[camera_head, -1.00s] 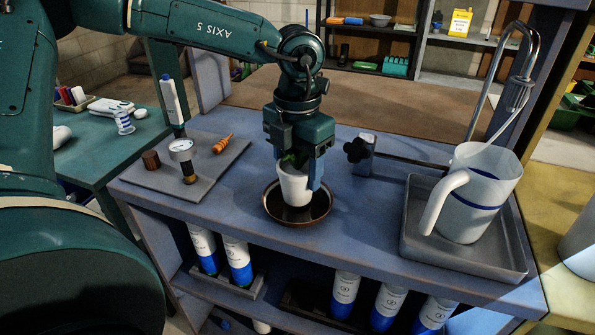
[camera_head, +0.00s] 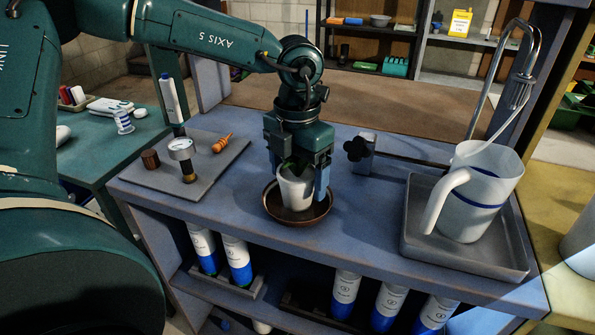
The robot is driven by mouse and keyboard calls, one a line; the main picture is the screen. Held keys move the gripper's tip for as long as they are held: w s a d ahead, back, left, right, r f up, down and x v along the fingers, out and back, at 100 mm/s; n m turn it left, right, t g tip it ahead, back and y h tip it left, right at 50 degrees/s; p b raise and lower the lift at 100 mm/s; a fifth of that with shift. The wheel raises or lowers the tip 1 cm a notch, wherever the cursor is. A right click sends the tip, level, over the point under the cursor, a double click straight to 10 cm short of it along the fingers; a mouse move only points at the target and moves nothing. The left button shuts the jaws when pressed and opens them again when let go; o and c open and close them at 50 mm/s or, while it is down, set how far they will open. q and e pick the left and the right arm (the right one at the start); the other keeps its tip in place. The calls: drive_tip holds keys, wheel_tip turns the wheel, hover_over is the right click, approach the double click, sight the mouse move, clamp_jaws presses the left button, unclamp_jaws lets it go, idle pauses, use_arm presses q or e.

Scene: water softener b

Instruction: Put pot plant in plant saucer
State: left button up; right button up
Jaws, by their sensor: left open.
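The pot plant, a white pot (camera_head: 294,189) with a bit of green at its top, stands in the brown plant saucer (camera_head: 271,210) on the blue-grey bench. The pot looks roughly upright and within the saucer's rim. My left gripper (camera_head: 297,182) comes down from above with its fingers on either side of the pot. It is open, with a small gap visible near the right finger. The gripper body hides most of the leaves. My right gripper does not show.
A grey tray (camera_head: 413,247) with a white jug (camera_head: 470,195) stands to the right. A board (camera_head: 200,185) with a gauge (camera_head: 182,149) and an orange fitting (camera_head: 222,143) lies to the left. A black knob (camera_head: 357,149) on a bracket is close to the gripper's right.

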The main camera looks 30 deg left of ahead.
sight(297, 171)
use_arm(q)
wheel_tip(297, 171, up, 12)
drive_tip(key=shift+r+p, duration=0.2)
drive_tip(key=shift+p, duration=0.1)
idle(0.6)
